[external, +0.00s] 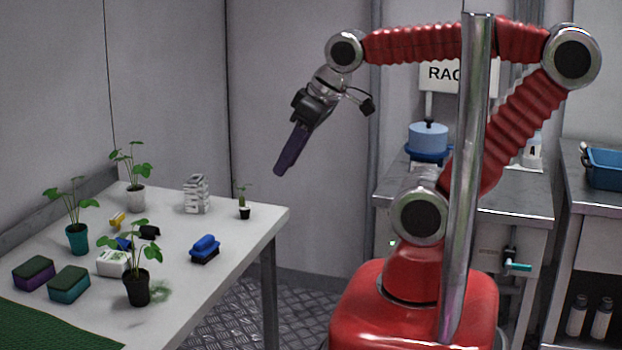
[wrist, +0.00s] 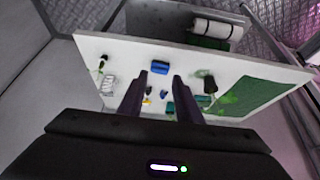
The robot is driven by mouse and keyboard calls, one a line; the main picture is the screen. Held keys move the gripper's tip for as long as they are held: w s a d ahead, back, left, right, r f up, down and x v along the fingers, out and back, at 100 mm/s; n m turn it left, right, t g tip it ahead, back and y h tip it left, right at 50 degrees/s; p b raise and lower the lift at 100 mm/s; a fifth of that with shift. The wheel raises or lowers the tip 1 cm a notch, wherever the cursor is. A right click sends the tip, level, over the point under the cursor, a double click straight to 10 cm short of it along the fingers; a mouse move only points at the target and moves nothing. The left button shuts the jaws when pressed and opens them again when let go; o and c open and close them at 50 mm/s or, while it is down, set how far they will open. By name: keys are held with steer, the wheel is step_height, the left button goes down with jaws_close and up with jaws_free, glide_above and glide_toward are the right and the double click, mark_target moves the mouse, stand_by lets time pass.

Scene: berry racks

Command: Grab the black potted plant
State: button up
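The black potted plant (external: 137,289) stands upright near the front edge of the white table, with green leaves above its pot. In the wrist view a dark pot (wrist: 209,83) with green leaves beside it lies right of my fingers. My gripper (external: 283,169) is raised in the air beyond the table's right edge, well above and right of the plant, pointing down. In the wrist view my gripper (wrist: 161,77) has its two purple fingers apart, with nothing between them but the distant table.
The white table (external: 222,262) also holds a teal potted plant (external: 77,238), a white potted plant (external: 135,199), a small potted plant (external: 244,212), a blue brush (external: 205,248), a white box (external: 113,263), sponges (external: 69,284) and a green mat (external: 45,325). The air above the table is clear.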

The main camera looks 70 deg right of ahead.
steer(key=shift+o, duration=0.5)
steer(key=o, duration=0.8)
